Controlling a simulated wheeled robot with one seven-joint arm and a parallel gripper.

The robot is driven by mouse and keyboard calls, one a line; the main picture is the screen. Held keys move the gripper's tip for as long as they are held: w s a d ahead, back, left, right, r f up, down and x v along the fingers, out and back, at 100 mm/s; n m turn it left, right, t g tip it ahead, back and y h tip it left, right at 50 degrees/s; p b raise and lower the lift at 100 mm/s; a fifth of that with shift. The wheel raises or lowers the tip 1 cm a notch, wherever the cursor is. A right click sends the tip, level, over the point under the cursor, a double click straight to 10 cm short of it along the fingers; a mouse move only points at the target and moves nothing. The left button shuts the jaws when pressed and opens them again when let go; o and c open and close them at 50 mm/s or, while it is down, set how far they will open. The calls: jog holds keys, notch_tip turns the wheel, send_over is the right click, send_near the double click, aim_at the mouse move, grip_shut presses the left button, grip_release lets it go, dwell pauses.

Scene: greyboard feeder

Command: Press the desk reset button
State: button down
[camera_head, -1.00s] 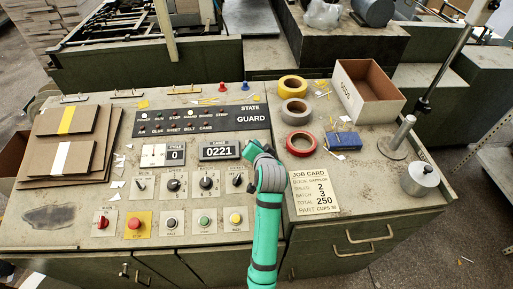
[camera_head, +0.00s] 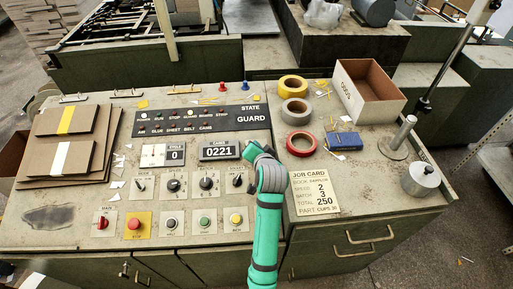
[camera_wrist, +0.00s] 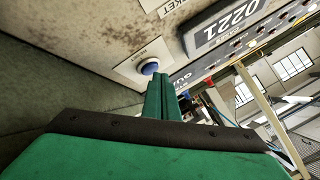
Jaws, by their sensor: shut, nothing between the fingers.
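In the head view my gripper (camera_head: 254,151) is over the desk (camera_head: 70,233), just right of the counter showing 0221 (camera_head: 220,150). The blue button is not visible there; my arm seems to hide it.
Knobs and red, black, green and yellow buttons (camera_head: 204,222) stand left of my arm. A job card (camera_head: 315,192), tape rolls (camera_head: 300,143) and an open box (camera_head: 368,93) lie to the right. Cardboard sheets (camera_head: 62,160) lie at the left.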

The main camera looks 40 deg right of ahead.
jog(key=shift+s+d+r, duration=0.2)
jog(key=shift+s+r, duration=0.2)
jog(key=shift+r, duration=0.2)
jog(key=shift+s+d+r, duration=0.15)
jog(key=shift+s+r, duration=0.25)
jog(key=shift+r, duration=0.2)
jog(key=shift+a+r, duration=0.35)
jog(key=shift+r, duration=0.55)
